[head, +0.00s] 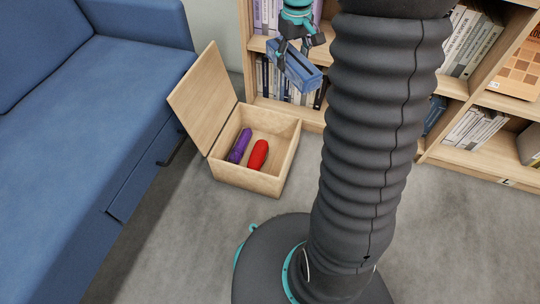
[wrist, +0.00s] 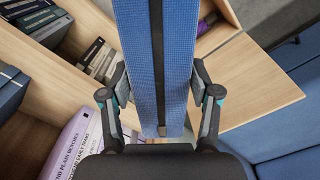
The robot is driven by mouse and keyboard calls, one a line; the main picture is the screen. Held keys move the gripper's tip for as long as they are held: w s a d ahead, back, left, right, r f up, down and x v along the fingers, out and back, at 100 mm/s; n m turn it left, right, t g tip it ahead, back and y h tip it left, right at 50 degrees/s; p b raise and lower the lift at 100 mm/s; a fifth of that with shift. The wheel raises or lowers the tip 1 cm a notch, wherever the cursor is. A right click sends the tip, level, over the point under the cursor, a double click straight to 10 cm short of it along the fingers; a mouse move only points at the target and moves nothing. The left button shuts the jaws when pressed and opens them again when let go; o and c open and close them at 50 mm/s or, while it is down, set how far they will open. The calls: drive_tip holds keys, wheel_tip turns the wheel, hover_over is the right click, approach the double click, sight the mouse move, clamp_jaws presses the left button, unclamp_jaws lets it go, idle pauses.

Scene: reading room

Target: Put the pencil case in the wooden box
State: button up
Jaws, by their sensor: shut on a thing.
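The blue pencil case (head: 301,72), a long block with a dark stripe along it, is held in the air in front of the bookshelf. It fills the middle of the wrist view (wrist: 182,70). My gripper (head: 293,45) is shut on it, with one finger on each side; it also shows in the wrist view (wrist: 160,95). The wooden box (head: 243,183) stands open on the floor, below and to the left of my gripper. Its lid (head: 203,97) is tilted up on the left. The pencil case is outside the box and above its level.
A purple item (head: 240,146) and a red item (head: 258,155) lie in the box, with bare floor of the box around them. A blue sofa (head: 75,130) is at left. A bookshelf (head: 455,85) with several books stands behind. Grey floor (head: 195,240) is clear in front.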

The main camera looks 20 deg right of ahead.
drive_tip(key=shift+w+a+f+m+p, duration=0.75)
drive_tip(key=shift+f+m, duration=0.9)
drive_tip(key=shift+f, duration=5.75)
drive_tip(key=shift+w+a+f+m+p, duration=0.5)
drive_tip(key=shift+w+f+m, duration=0.75)
drive_tip(key=shift+f, duration=6.2)
drive_tip(key=shift+w+a+f+m+p, duration=0.6)
drive_tip(key=shift+f+m, duration=1.4)
drive_tip(key=shift+f, duration=5.4)
drive_tip(key=shift+s, duration=0.15)
drive_tip(key=shift+f, duration=0.1)
drive_tip(key=shift+f+b, duration=0.3)
drive_tip(key=shift+b, duration=0.1)
drive_tip(key=o, duration=1.4)
